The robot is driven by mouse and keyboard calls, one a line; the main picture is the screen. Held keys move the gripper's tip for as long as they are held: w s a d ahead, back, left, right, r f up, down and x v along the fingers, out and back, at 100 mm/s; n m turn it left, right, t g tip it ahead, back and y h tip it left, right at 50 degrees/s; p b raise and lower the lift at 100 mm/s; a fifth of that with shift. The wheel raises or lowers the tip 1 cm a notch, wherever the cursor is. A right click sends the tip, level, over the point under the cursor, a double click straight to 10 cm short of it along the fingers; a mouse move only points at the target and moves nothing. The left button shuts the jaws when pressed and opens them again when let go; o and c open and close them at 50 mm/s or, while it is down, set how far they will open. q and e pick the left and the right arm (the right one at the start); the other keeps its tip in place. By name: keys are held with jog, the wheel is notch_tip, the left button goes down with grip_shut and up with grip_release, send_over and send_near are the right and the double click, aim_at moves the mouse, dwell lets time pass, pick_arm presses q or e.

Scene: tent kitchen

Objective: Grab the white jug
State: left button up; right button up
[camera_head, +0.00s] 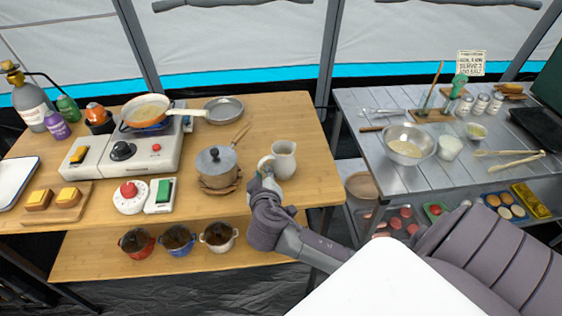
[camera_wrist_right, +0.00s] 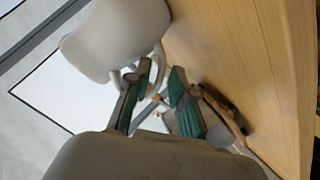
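The white jug (camera_head: 284,160) stands upright on the right part of the wooden table, with its handle on its left side. My right gripper (camera_head: 264,172) is at the handle, in front of it. In the right wrist view the jug (camera_wrist_right: 115,40) fills the upper left, and its handle reaches down between the two green-padded fingers of the right gripper (camera_wrist_right: 160,75). The fingers are apart, with a gap around the handle; contact is not clear. My left gripper is not in view.
A lidded saucepan (camera_head: 216,166) stands just left of my right gripper. A camp stove (camera_head: 150,145) with a frying pan (camera_head: 146,111) is further left. A grey slatted table (camera_head: 385,170) with a metal bowl (camera_head: 409,143) is on the right, across a gap.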

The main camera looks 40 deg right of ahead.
aim_at(262, 163)
grip_shut()
jog(key=shift+r, duration=0.1)
dwell(0.4)
jog(key=shift+r, duration=0.7)
notch_tip(262, 163, up, 3)
jog(key=shift+f, duration=0.1)
jog(key=s+d+r, duration=0.6)
jog(key=s+d, duration=0.2)
jog(key=shift+s+r, duration=0.2)
jog(key=shift+r, duration=0.1)
